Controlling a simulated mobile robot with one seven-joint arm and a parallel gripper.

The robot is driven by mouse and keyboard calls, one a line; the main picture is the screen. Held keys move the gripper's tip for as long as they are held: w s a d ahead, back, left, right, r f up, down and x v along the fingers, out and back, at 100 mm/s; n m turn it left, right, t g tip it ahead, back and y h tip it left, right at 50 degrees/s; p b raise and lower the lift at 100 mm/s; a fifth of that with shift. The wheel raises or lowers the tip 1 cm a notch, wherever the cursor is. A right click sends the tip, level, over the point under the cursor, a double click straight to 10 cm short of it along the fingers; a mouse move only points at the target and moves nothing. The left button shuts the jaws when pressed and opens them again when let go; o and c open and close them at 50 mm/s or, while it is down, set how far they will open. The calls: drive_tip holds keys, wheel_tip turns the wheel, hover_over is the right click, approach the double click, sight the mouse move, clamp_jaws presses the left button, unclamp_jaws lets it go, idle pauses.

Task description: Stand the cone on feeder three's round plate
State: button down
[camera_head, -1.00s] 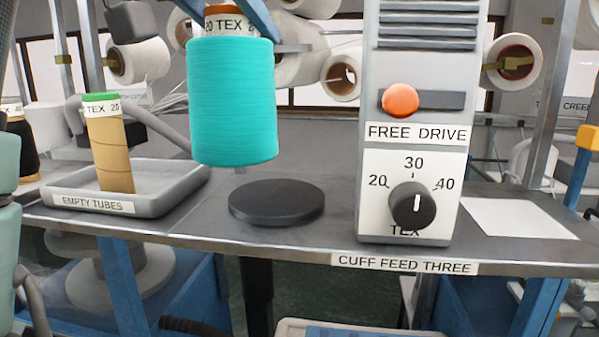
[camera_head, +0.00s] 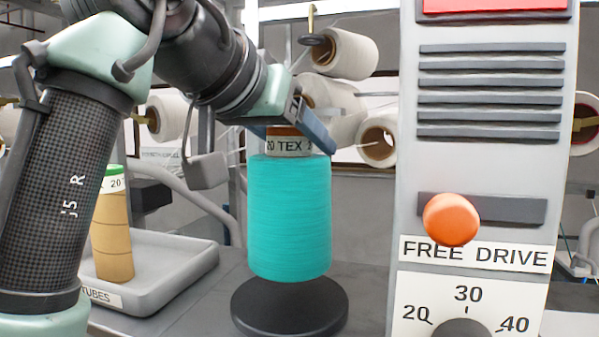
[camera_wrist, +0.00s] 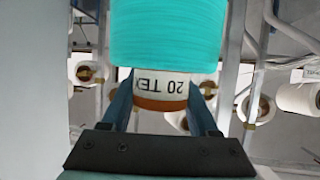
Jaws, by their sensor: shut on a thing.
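The teal yarn cone (camera_head: 289,218) hangs upright in the head view. Its white "20 TEX" band (camera_head: 288,145) and orange-brown tube end are at the top. My gripper (camera_head: 292,132) is shut on that tube end from above; the wrist view shows a finger on each side of the label (camera_wrist: 163,84). The black round plate (camera_head: 290,318) is directly below the cone in the picture. The cone's lower edge overlaps the plate's far part; it seems a little above it, but I cannot tell the gap exactly.
A grey machine box with an orange knob (camera_head: 451,219) and a dial stands close on the right. A grey tray (camera_head: 190,275) with a tan tube (camera_head: 112,240) is on the left. White yarn packages (camera_head: 345,54) hang behind.

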sight(300, 176)
wheel_tip(300, 176, down, 4)
drive_tip(key=shift+r+p, duration=0.1)
drive_tip(key=shift+p, duration=0.45)
drive_tip(key=shift+f, duration=0.25)
drive_tip(key=shift+c, duration=0.7)
unclamp_jaws()
